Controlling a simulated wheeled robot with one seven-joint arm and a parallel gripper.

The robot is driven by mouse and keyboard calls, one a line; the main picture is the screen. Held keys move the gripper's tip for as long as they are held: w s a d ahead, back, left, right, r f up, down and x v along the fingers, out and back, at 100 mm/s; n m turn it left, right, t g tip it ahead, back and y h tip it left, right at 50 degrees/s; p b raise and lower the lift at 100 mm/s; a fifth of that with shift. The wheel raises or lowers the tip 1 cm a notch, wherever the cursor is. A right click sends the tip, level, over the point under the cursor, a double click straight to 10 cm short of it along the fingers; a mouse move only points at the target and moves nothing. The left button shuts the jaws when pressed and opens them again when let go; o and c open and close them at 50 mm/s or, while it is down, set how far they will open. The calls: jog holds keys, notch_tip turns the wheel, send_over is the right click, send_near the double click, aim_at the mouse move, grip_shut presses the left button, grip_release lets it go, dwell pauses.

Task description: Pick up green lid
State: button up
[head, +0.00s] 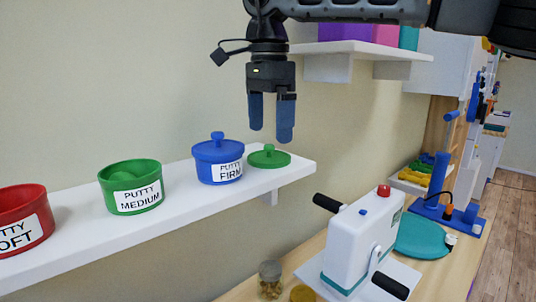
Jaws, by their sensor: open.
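The green lid (269,158) is a flat disc with a small round knob on top. It lies on the white wall shelf (75,246) near its right end, just right of the blue pot. My gripper (271,138) points straight down above the lid, with its two blue fingers apart and nothing between them. In the picture the fingertips end a little above the knob; the exact gap in depth is hard to tell.
The lidded blue pot (217,175) labelled PUTTY FIRM stands close to the lid. An open green pot (131,199) and a red pot (22,232) stand further left. A white hand-crank device (352,243) stands on the wooden table below. An upper shelf (352,51) is behind my arm.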

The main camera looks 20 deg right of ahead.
aim_at(268, 145)
notch_tip(268, 145, down, 5)
jog(key=shift+a+r+p, duration=0.1)
jog(key=shift+a+p, duration=0.05)
jog(key=shift+p, duration=0.4)
jog(key=c, duration=0.7)
jog(key=shift+r, duration=0.1)
